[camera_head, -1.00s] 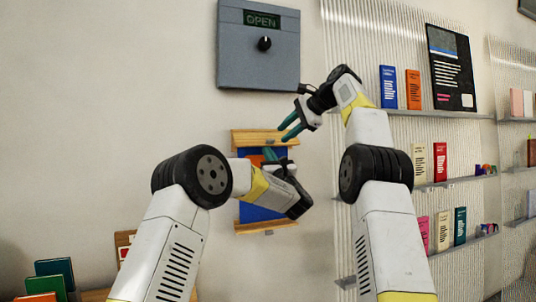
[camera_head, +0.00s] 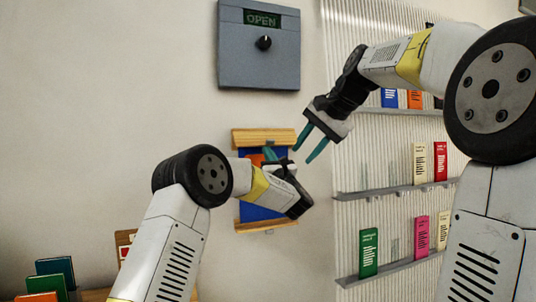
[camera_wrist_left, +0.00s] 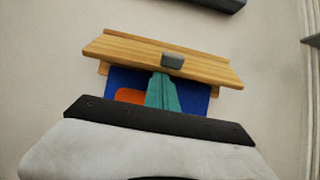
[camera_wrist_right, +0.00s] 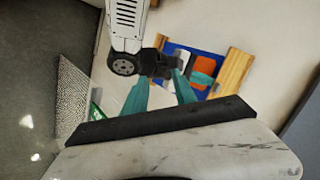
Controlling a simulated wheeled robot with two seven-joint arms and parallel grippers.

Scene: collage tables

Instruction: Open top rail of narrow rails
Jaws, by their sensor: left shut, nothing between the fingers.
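The narrow rails hang on the wall: a wooden top rail (camera_head: 264,136) and a wooden bottom rail (camera_head: 267,227) with a blue and orange poster (camera_head: 261,213) between them. The left wrist view shows the top rail (camera_wrist_left: 125,48) close up with a small grey clip (camera_wrist_left: 172,60) on its front. My left gripper (camera_head: 269,155) is shut and empty, its teal fingertips (camera_wrist_left: 161,76) just below the clip, in front of the poster; contact cannot be told. My right gripper (camera_head: 302,156) is open and empty, right of the top rail. Its fingers (camera_wrist_right: 160,77) show apart.
A grey control box (camera_head: 259,50) reading OPEN, with a black knob, is on the wall above. A ribbed panel with shelves (camera_head: 390,189) of books stands to the right. Several books (camera_head: 54,268) are at lower left. The wall left of the rails is clear.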

